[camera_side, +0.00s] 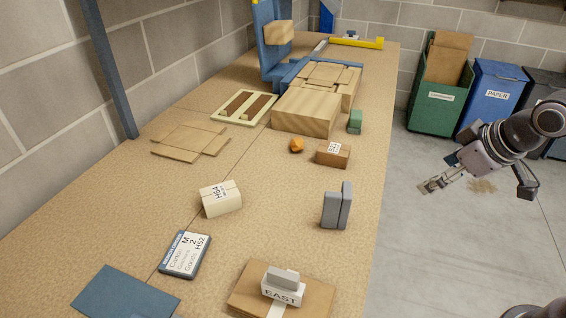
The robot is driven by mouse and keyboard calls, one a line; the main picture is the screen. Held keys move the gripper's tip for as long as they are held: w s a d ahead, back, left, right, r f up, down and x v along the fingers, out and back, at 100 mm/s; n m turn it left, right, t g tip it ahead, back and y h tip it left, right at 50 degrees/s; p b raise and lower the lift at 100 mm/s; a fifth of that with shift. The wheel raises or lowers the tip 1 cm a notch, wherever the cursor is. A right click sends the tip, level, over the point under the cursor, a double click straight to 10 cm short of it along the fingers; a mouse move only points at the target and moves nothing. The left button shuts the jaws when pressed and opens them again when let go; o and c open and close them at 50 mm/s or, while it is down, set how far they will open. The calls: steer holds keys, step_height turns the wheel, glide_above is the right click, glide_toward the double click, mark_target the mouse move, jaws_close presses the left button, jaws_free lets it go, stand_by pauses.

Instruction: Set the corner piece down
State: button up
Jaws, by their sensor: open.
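A grey angled piece (337,207), which looks like the corner piece, stands upright on the worktable (290,190), right of its middle and near its right edge. My gripper (438,173) is open and appears empty. It is to the right of the table, over the floor in the picture, well apart from the grey piece. No other clear corner piece can be made out.
A small brown box (333,154), an orange lump (296,145) and a cream box (221,198) stand near the grey piece. Large wooden boxes (306,110) stand behind. Bins (440,100) stand beyond the table.

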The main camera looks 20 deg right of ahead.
steer(key=w+a+n, duration=0.1)
steer(key=n, duration=0.2)
steer(key=n+t+h, duration=0.5)
steer(key=n+h, duration=0.2)
steer(key=n, duration=1.5)
glide_above(338, 202)
steer(key=s+a, duration=0.3)
steer(key=s, duration=0.1)
steer(key=shift+n, duration=0.4)
step_height(338, 202, down, 5)
steer(key=shift+s+f, duration=0.15)
steer(key=shift+d+f, duration=0.1)
steer(key=shift+f, duration=0.5)
steer(key=shift+w+d+f, duration=0.15)
steer(key=shift+w+d, duration=0.05)
steer(key=shift+w, duration=0.15)
steer(key=x, duration=0.6)
steer(key=shift+w+d+f, duration=0.15)
steer(key=shift+w, duration=0.1)
